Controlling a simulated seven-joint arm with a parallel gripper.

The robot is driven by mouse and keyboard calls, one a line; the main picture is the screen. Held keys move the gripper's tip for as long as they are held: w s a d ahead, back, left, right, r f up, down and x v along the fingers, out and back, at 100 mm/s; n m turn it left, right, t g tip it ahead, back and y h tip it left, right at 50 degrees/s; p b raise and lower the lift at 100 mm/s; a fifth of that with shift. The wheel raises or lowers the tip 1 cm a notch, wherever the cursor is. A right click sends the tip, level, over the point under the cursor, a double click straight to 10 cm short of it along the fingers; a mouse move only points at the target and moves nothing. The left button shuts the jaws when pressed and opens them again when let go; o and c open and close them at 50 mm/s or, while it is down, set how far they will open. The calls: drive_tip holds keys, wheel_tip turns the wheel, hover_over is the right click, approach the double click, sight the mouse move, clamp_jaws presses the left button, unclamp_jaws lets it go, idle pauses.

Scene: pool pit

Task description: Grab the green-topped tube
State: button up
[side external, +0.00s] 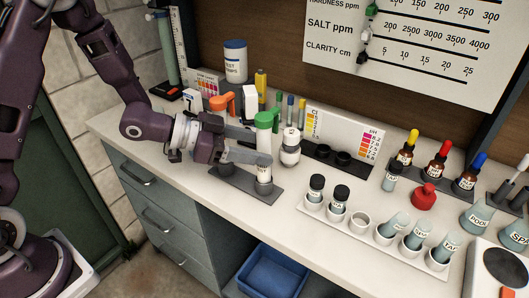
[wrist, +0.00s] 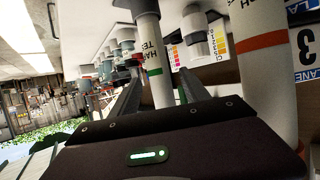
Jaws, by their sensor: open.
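The green-topped tube (side external: 264,174) stands upright on a dark grey stand (side external: 262,194) on the bench, its green cap above my fingers. My gripper (side external: 256,147) reaches in from the left, with one finger in front of the tube and the other behind it. In the wrist view the white tube with a green band (wrist: 152,60) stands between the two fingers of my gripper (wrist: 158,92). The fingers are open. I cannot tell whether either touches the tube.
An orange-topped tube (side external: 220,103) is close beside my gripper, its lower part hidden; its orange band shows in the wrist view (wrist: 262,42). A white bottle (side external: 290,148) stands just right. A white vial rack (side external: 337,224) lies in front.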

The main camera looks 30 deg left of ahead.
drive_tip(key=shift+x, duration=1.05)
clamp_jaws()
